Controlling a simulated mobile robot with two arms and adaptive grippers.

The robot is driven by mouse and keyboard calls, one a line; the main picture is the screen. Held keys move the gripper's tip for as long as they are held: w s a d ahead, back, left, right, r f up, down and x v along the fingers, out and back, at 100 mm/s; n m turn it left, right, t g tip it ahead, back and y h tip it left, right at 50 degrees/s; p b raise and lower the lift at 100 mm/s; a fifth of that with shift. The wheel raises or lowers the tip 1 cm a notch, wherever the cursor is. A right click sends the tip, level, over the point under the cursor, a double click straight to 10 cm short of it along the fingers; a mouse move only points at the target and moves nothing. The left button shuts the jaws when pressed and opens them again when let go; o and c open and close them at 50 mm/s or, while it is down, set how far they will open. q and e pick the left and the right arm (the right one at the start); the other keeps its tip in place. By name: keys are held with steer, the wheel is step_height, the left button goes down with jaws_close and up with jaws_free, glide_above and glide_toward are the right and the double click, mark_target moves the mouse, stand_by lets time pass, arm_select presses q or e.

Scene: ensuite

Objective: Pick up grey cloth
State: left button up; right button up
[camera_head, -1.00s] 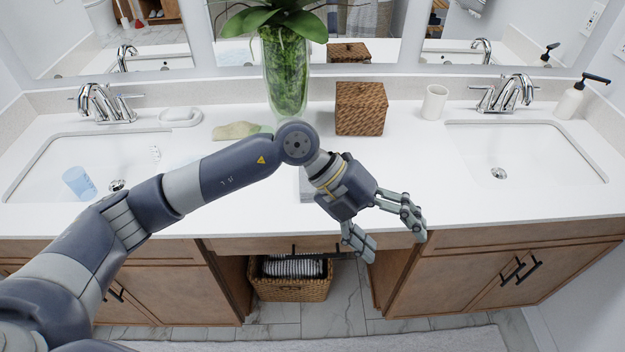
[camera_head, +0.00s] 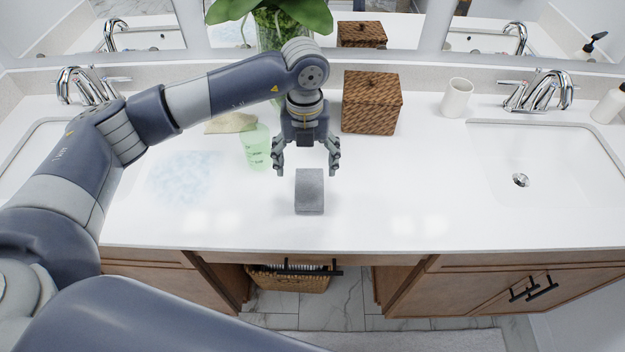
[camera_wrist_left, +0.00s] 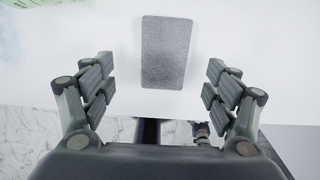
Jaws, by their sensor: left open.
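The grey cloth (camera_head: 309,192) lies on the white counter as a small rectangular block, near the front edge. It also shows in the left wrist view (camera_wrist_left: 166,52), ahead of the fingers and centred between them. My left gripper (camera_head: 306,166) points down just behind the cloth in the head view. Its fingers are spread to either side and hold nothing; they show at both sides of the wrist view (camera_wrist_left: 160,82). I see a gap of bare counter between the palm and the cloth.
A translucent green cup (camera_head: 256,147) stands close left of the gripper. A pale blue speckled patch (camera_head: 184,177) is on the counter. A wicker box (camera_head: 372,102) and white cup (camera_head: 457,97) stand right, a plant vase (camera_head: 269,35) behind. Counter right of the cloth is clear.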

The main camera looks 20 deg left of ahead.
mark_target(309, 185)
arm_select(q)
steer(key=f, duration=0.2)
steer(key=shift+s+f+p, duration=0.3)
steer(key=shift+s+f, duration=0.05)
steer(key=shift+w+d+f, duration=0.1)
steer(key=shift+f, duration=0.2)
steer(key=f, duration=0.1)
steer(key=f+p, duration=0.1)
steer(key=f, duration=0.1)
steer(key=f+p, duration=0.1)
steer(key=shift+w+d+f, duration=0.15)
steer(key=shift+w+d, duration=0.1)
steer(key=shift+w, duration=0.05)
steer(key=shift+f, duration=0.35)
steer(key=shift+c, duration=1.1)
steer(key=c, duration=0.9)
arm_select(e)
steer(key=s+r, duration=0.1)
steer(key=s, duration=0.1)
steer(key=s+r, duration=0.2)
steer(key=shift+a, duration=0.1)
